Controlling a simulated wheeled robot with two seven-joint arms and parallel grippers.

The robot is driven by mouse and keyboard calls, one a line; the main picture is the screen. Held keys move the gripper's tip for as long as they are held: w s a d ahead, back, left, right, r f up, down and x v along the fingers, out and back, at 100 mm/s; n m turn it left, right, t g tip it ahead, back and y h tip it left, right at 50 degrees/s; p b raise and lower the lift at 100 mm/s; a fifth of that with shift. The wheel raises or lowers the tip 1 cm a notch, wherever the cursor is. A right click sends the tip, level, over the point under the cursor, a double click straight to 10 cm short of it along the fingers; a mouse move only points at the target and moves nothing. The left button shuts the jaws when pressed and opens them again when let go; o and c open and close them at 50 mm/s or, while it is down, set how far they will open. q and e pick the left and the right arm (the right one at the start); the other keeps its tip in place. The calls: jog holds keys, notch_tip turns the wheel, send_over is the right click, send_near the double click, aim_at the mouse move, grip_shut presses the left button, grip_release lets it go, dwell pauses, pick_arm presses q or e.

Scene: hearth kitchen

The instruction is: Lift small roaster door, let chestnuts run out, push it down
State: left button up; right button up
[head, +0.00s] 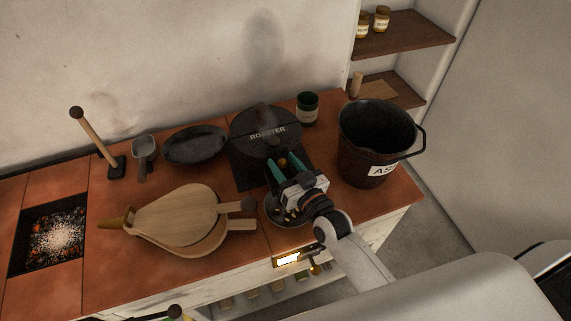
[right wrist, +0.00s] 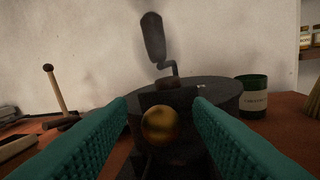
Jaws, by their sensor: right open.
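The black roaster (head: 262,122), lettered ROASTER on top, stands at the back of the counter. A round brass knob (right wrist: 160,125) sits on its small dark door (right wrist: 152,101), facing me; I cannot tell whether the door is raised. My right gripper (head: 286,162) is open in front of the roaster, its teal fingers on either side of the knob. In the right wrist view gaps show between the knob and both fingers. A dark bowl (head: 271,217) stands below the gripper, partly hidden by it, with several small pale-brown pieces in it.
A black ash bucket (head: 358,158) stands right of the roaster, a dark green tin (head: 307,107) behind. Wooden bellows (head: 178,217) lie left of the bowl, near a black pan (head: 195,145) and a scoop (head: 144,150). A glowing ember pit (head: 50,238) is far left.

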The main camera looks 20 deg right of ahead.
jog(key=shift+f, duration=0.1)
jog(key=b+v, duration=0.1)
jog(key=v, duration=1.1)
